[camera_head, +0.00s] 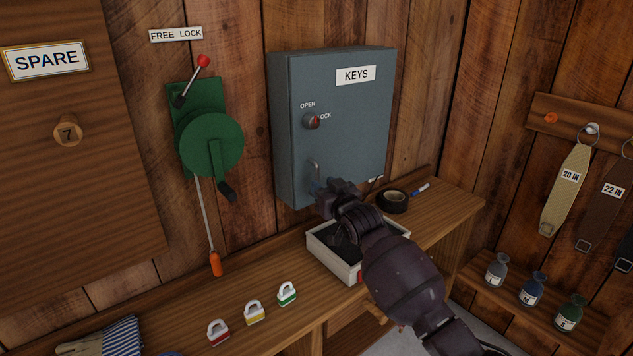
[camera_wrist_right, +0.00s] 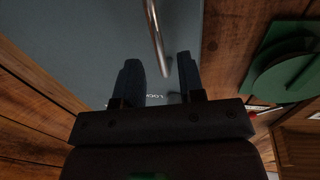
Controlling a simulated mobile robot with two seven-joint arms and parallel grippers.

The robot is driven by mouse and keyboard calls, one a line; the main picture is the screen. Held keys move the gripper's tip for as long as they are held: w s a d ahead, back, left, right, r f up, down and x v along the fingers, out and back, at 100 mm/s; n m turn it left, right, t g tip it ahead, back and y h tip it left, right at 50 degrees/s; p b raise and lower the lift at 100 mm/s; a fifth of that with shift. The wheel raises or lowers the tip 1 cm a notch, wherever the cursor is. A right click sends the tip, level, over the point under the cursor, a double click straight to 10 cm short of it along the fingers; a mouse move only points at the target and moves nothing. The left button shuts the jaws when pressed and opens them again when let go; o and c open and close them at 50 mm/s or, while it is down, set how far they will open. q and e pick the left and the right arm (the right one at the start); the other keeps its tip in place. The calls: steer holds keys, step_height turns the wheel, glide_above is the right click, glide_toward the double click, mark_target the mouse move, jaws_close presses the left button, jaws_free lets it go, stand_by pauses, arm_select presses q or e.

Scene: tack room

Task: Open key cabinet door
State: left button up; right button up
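The blue-grey key cabinet (camera_head: 340,140) hangs on the plank wall, labelled KEYS, and its door looks closed. A thin metal handle (camera_head: 313,167) is low on the door's left side. My right gripper (camera_head: 319,187) is at the handle's lower end. In the right wrist view its fingers (camera_wrist_right: 160,80) are apart, with the handle (camera_wrist_right: 154,35) reaching toward the gap between them; I see no grip. My left gripper is out of view.
Below the cabinet, a bench holds a white-rimmed tray (camera_head: 335,264), black tape roll (camera_head: 393,202), marker (camera_head: 421,189) and several small padlocks (camera_head: 254,312). A green crank box (camera_head: 208,140) with a hanging cord is on the wall to the left.

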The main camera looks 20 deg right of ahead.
mark_target(317, 179)
steer(key=shift+w+a+b, duration=0.2)
steer(key=shift+w, duration=0.9)
steer(key=shift+w+a+b, duration=0.15)
steer(key=shift+w, duration=0.9)
jaws_close()
